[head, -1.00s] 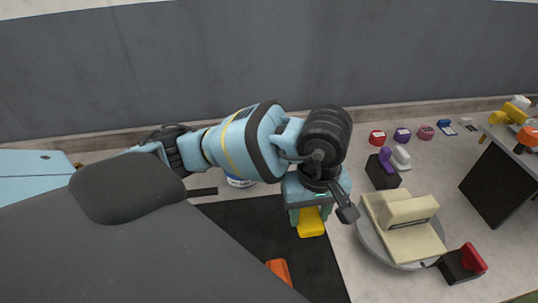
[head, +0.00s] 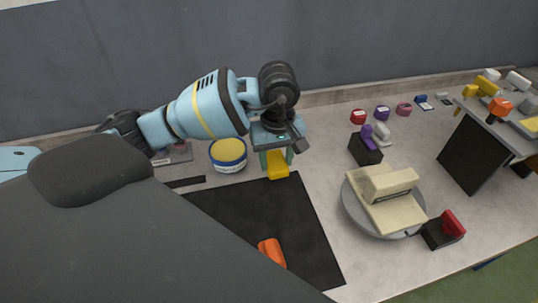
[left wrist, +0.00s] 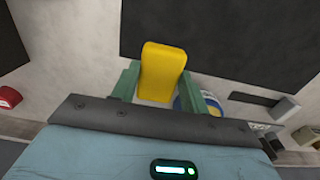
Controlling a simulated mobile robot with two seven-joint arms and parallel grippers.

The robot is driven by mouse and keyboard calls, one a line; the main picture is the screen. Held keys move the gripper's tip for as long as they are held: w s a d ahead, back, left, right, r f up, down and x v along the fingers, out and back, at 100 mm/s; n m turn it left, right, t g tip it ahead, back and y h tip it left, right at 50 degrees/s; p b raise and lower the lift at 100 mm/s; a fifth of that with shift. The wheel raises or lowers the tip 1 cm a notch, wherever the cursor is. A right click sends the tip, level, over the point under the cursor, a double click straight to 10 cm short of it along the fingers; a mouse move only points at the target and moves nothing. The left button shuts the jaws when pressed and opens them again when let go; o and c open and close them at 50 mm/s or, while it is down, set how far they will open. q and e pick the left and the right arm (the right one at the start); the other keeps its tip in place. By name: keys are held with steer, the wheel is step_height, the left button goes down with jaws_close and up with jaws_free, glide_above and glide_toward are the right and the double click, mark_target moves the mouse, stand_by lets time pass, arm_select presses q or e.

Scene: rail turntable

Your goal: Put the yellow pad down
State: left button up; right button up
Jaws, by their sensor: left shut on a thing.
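My left gripper (head: 276,160) is shut on the yellow pad (head: 277,168), which hangs down from the fingers. In the left wrist view the pad (left wrist: 162,70) sits between the two green fingers of the gripper (left wrist: 160,92). In the head view the pad appears at the back edge of the black mat (head: 305,235); I cannot tell whether it touches the surface. A round tub with a yellow top (head: 228,150) stands to its left. My right gripper is not in view.
An orange block (head: 271,252) lies on the mat. A round turntable (head: 352,212) carrying a cream block (head: 385,190) stands to the right. Small coloured pieces, including a red one (head: 358,116), line the back. A raised shelf (head: 500,125) stands at far right.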

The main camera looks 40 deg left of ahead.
mark_target(270, 158)
arm_select(q)
steer(key=shift+w+a+f, duration=0.1)
steer(key=shift+w+a, duration=0.65)
steer(key=shift+a, duration=0.2)
steer(key=shift+w+a+f, duration=0.1)
steer(key=shift+w+a, duration=0.6)
steer(key=shift+a, duration=0.25)
steer(key=shift+d+f+p, duration=0.1)
steer(key=shift+f+p, duration=0.25)
steer(key=shift+f, duration=1.45)
steer(key=shift+f, duration=0.1)
steer(key=shift+f, duration=0.35)
steer(key=o, duration=1)
step_height(270, 158, up, 13)
